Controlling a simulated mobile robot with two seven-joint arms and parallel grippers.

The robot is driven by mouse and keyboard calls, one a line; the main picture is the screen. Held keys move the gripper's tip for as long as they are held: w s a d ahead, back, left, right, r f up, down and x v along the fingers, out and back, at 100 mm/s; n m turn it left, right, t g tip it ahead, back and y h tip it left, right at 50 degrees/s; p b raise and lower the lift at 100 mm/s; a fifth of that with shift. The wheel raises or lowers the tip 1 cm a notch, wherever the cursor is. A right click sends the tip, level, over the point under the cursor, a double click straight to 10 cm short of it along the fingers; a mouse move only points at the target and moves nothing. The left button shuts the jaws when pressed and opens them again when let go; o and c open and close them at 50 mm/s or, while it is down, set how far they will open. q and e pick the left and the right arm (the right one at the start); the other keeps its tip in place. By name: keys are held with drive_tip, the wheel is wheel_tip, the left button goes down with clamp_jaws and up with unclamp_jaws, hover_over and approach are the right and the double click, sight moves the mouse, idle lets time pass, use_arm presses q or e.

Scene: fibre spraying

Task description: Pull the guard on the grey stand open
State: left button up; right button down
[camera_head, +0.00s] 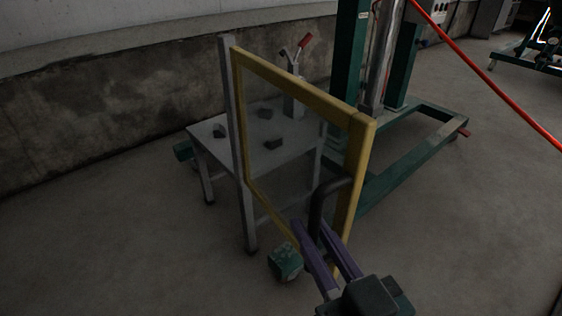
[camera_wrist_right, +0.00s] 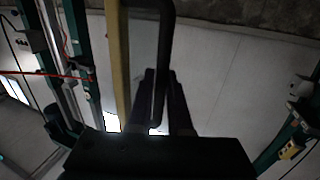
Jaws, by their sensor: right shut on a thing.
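The guard (camera_head: 364,150) is a yellow frame with a clear pane, standing upright on the near side of the grey stand (camera_head: 228,140). Its left side is at the stand's tall grey post, and its right side reaches toward me. A dark bar handle (camera_head: 317,205) is on the guard's right upright. My right gripper (camera_head: 312,232), with purple fingers, is shut on this handle near its lower part. In the right wrist view the fingers (camera_wrist_right: 158,85) close around the dark handle (camera_wrist_right: 166,40), beside the yellow frame (camera_wrist_right: 119,60). My left gripper is not in view.
On the stand's grey top are several small dark blocks (camera_head: 273,143) and a red-handled clamp (camera_head: 304,42). A green frame (camera_head: 412,165) with uprights stands behind on the right. A red bar (camera_head: 490,80) crosses the upper right. A concrete wall (camera_head: 90,100) is behind; floor at left is clear.

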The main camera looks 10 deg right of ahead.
drive_tip(key=shift+f, duration=0.1)
drive_tip(key=c, duration=1.1)
unclamp_jaws()
drive_tip(key=s+p, duration=0.1)
drive_tip(key=s, duration=0.2)
drive_tip(key=s+d+p, duration=0.1)
drive_tip(key=s, duration=0.5)
drive_tip(key=shift+s+d+p, duration=0.35)
drive_tip(key=shift+p, duration=0.05)
